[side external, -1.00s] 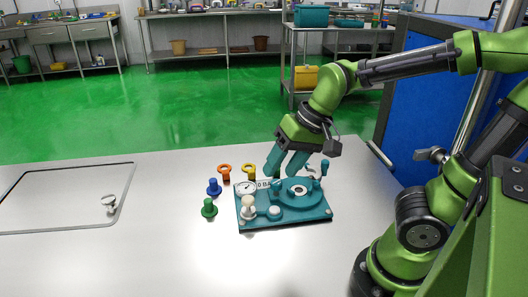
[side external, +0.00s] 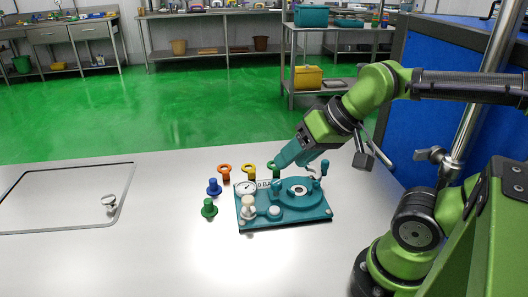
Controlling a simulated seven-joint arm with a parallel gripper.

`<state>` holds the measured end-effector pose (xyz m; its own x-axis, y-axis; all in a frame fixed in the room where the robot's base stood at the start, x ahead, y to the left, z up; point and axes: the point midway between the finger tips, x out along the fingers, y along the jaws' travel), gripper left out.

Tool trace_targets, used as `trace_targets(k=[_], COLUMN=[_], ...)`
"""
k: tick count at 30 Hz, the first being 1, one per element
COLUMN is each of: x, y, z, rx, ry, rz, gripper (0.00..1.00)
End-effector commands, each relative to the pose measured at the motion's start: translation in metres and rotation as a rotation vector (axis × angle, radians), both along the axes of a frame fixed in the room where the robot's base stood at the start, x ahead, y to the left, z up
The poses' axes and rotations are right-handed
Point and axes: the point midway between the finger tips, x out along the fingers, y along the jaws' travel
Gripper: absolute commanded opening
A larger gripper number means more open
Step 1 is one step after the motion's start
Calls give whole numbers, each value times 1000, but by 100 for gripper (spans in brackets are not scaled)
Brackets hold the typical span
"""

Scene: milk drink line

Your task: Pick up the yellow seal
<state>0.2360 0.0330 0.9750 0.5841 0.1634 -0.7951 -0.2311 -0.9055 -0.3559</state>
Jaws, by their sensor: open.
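The yellow seal (side external: 249,169) is a ring-topped piece standing on the steel table, just behind the teal fixture (side external: 312,213). It stands between an orange ring-topped piece (side external: 224,170) on its left and a green one (side external: 273,167) on its right. My gripper (side external: 289,164) is open, with its teal fingers pointing down and left. The fingers are to the right of the yellow seal and apart from it, above the back of the fixture. The near finger overlaps the green ring-topped piece in the picture; I cannot tell whether they touch.
The fixture carries a dial gauge (side external: 246,188), a cream knob (side external: 248,208) and upright teal handles. A blue knobbed piece (side external: 214,187) and a green knobbed piece (side external: 209,208) stand left of it. The table is clear between these and the recessed panel (side external: 60,229).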

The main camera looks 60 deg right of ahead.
Motion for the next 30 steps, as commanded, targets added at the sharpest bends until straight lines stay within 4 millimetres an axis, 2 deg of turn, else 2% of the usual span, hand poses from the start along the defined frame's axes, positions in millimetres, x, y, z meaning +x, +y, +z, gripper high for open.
trace_targets(k=[13, 14, 20, 23, 26, 30], x=[0, 0, 0, 1, 10, 45], y=[0, 0, 0, -1, -6, -23], z=[0, 0, 0, -5, -15, -18], rx=[0, 0, 0, 1, 6, 15], ry=[0, 0, 0, 22, 77, 172], rz=[0, 0, 0, -6, -23, -70], gripper=[52, 55, 55, 55, 55, 55])
